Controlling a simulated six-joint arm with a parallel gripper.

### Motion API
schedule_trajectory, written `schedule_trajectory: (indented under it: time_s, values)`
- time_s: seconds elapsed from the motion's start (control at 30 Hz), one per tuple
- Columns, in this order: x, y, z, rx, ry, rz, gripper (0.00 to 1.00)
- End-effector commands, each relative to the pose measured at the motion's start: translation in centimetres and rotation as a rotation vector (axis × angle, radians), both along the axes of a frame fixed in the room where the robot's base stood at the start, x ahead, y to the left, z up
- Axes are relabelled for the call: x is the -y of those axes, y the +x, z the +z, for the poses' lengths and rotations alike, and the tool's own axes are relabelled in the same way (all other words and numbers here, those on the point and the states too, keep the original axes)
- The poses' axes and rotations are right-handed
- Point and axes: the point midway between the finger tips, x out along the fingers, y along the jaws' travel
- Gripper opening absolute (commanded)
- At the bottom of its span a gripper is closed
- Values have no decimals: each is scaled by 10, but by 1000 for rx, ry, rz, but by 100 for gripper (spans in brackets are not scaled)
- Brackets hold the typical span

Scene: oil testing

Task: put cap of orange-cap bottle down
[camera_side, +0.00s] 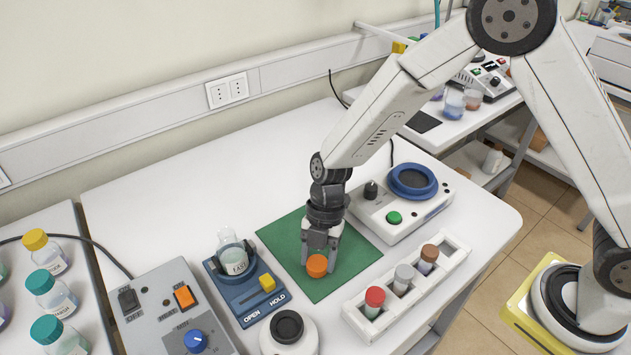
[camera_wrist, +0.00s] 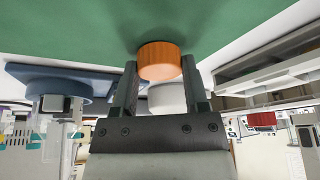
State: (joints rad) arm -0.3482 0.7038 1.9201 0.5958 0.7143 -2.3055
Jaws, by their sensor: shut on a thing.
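The orange cap (camera_side: 317,266) is low over the green mat (camera_side: 285,244). My gripper (camera_side: 320,257) points down and is shut on it. In the wrist view the cap (camera_wrist: 159,58) sits between the two fingers of my gripper (camera_wrist: 158,68), with the green mat (camera_wrist: 70,30) close against its far side and a dark shadow there. I cannot tell whether the cap touches the mat. An open, uncapped clear bottle (camera_side: 233,255) with a label stands in the blue holder (camera_side: 247,302) left of the mat.
A white rack (camera_side: 388,318) with red-, grey- and brown-capped vials stands right of the mat. Behind it is a white device with a blue ring (camera_side: 413,180). A white jar (camera_side: 288,335) is in front. A grey control box (camera_side: 170,310) is left. The mat around the cap is clear.

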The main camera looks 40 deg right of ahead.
Motion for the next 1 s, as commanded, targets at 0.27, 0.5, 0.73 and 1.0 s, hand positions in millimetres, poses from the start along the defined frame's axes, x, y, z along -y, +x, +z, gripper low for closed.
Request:
schedule_trajectory:
  time_s: [0.27,0.5,0.73,1.0]
  values:
    - [0,0,-2,-2,0,-1,4]
    - [0,0,-2,-1,1,-1,93]
    - [0,0,-2,0,0,-1,93]
    - [3,3,10,0,2,-3,93]
